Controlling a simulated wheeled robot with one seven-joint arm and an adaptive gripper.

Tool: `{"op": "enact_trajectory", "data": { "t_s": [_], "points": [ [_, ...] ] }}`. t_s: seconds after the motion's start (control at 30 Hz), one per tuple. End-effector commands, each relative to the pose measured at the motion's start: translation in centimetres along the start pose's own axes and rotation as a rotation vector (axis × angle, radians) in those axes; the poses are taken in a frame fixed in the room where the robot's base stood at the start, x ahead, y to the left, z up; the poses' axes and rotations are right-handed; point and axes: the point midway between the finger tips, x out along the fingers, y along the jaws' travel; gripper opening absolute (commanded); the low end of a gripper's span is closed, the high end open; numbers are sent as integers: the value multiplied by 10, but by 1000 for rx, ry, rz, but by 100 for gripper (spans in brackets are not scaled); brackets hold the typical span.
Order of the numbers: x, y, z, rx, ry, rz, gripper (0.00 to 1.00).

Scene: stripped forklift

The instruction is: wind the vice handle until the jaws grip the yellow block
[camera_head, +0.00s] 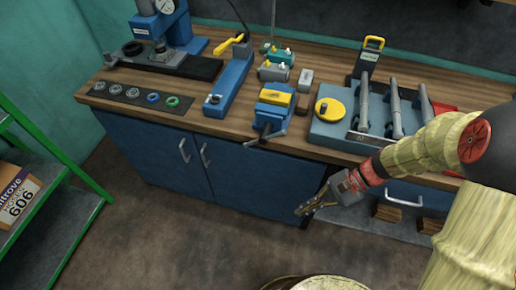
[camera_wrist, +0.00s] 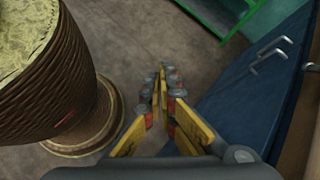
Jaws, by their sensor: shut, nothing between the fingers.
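The vice (camera_head: 268,117) is blue and stands at the front edge of the wooden workbench in the head view. The yellow block (camera_head: 275,97) lies at its top, between or on the jaws; I cannot tell how tightly. The vice handle (camera_head: 265,137) is a grey bar that sticks out in front of the bench edge, slanting. My gripper (camera_head: 304,209) hangs below and to the right of the vice, in front of the blue cabinet, apart from the handle. It is shut and empty. In the wrist view my gripper (camera_wrist: 160,98) points at the floor and cabinet; the vice is out of view.
Blue cabinet doors (camera_head: 150,155) with metal handles stand below the bench. A blue-grey fixture (camera_head: 330,130) with a yellow disc is right of the vice, and a long blue tool (camera_head: 231,80) is left. A green shelf (camera_head: 60,150) stands at far left.

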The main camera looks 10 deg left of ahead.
Motion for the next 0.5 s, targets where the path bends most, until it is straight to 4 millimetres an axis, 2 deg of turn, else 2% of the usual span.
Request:
{"op": "enact_trajectory", "data": {
  "t_s": [0.1, 0.27, 0.37, 0.5],
  "points": [
    [24, -22, -10, 178, -168, -122, 0],
    [44, -63, -35, 420, -386, -340, 0],
    [43, -90, -56, 546, -505, -495, 0],
    [29, -117, -78, 635, -610, -659, 0]
  ]
}}
